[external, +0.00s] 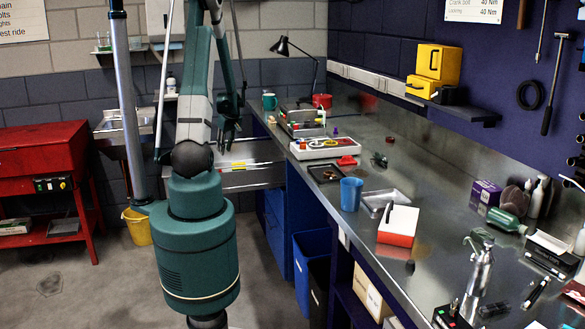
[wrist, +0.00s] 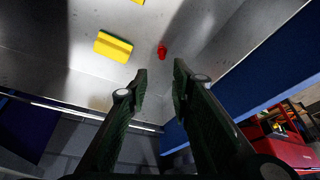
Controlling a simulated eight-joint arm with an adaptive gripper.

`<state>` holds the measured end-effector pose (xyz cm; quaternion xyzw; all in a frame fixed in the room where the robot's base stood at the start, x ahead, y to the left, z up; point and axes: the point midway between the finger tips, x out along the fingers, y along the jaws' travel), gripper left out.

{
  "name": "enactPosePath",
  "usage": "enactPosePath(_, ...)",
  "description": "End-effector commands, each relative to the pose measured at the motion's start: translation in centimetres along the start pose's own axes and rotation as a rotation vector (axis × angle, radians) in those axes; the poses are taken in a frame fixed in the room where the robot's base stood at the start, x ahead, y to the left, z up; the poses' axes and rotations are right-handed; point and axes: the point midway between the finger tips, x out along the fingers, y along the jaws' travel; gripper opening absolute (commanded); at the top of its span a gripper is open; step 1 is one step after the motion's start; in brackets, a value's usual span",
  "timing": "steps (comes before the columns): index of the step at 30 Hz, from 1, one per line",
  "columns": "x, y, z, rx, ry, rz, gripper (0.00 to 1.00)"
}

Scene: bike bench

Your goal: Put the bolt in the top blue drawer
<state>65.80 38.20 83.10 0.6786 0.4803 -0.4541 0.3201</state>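My gripper (wrist: 160,76) is open in the wrist view, with nothing visible between its two dark fingers. A small red piece (wrist: 162,50) lies on a grey metal surface (wrist: 75,85) just beyond the fingertips; I cannot tell whether it is the bolt. In the external view, my gripper (external: 229,138) hangs left of the bench's far end, over an open grey drawer-like tray (external: 245,178) with thin coloured items. Blue drawer fronts (external: 275,225) show under the bench. I cannot make out a bolt for certain in either view.
A yellow block (wrist: 113,46) lies left of the red piece. The bench (external: 440,240) carries a blue cup (external: 351,194), a white-and-red box (external: 398,226) and an organiser (external: 303,122). A red cabinet (external: 45,150) stands at the left. The floor between is mostly clear.

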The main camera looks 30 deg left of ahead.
Motion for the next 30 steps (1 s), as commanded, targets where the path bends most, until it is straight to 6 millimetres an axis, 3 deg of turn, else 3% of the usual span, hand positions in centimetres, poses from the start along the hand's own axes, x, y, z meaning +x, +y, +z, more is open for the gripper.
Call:
enactPosePath(11, -7.2, 1.6, 2.1, 0.129, 0.005, 0.068, 0.23)
enactPosePath(30, -20.8, 2.4, 8.5, 0.403, 0.031, 0.216, 0.23)
